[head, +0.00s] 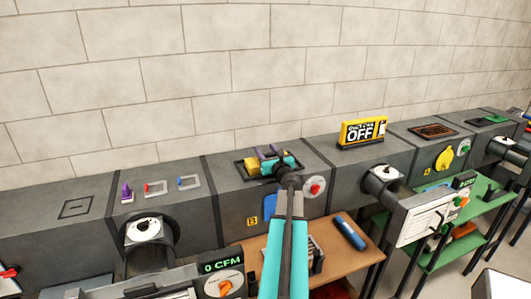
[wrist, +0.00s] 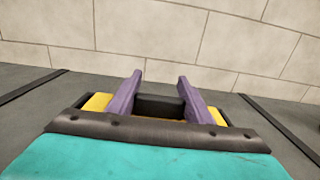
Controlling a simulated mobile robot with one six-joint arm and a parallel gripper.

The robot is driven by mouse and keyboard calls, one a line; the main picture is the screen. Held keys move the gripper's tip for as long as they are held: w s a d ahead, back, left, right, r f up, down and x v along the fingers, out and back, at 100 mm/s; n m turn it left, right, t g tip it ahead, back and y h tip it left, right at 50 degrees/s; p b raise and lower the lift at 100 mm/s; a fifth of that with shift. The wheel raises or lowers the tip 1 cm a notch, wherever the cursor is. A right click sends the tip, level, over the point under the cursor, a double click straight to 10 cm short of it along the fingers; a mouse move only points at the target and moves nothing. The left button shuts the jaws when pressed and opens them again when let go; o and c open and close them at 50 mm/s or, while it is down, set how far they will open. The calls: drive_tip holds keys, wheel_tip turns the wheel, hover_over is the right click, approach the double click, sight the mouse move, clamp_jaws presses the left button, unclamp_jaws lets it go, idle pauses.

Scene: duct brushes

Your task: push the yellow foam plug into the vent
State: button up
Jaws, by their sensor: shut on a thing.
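My gripper (head: 268,153) has a teal body and two purple fingers. In the wrist view the fingers (wrist: 160,85) stand apart with a dark piece between them. The yellow foam plug (head: 252,165) shows beside the fingers at the dark-framed vent (head: 241,172) on top of the grey duct. My gripper is shut on the plug. The gripper body hides much of plug and vent, so I cannot tell how deep the plug sits.
A yellow-framed OFF sign (head: 361,131) stands on the duct to the right. Below is a brown bench (head: 268,246) with a blue cylinder (head: 350,232). A 0 CFM display (head: 221,266) is at the front.

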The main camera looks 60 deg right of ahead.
drive_tip(key=shift+s+a+f, duration=0.1)
drive_tip(key=shift+a+f, duration=0.05)
drive_tip(key=shift+f, duration=0.8)
drive_tip(key=shift+b, duration=0.3)
drive_tip(key=o, duration=1.3)
drive_tip(key=shift+s+a+f, duration=0.1)
drive_tip(key=shift+s+a, duration=0.1)
drive_tip(key=shift+b+v, duration=0.3)
drive_tip(key=shift+v, duration=0.55)
drive_tip(key=v, duration=0.3)
drive_tip(key=r+v, duration=0.1)
drive_tip(key=v, duration=0.2)
drive_tip(key=r+b+v, duration=0.1)
drive_tip(key=v, duration=0.2)
drive_tip(key=shift+r+p, duration=0.1)
drive_tip(key=shift+p, duration=0.95)
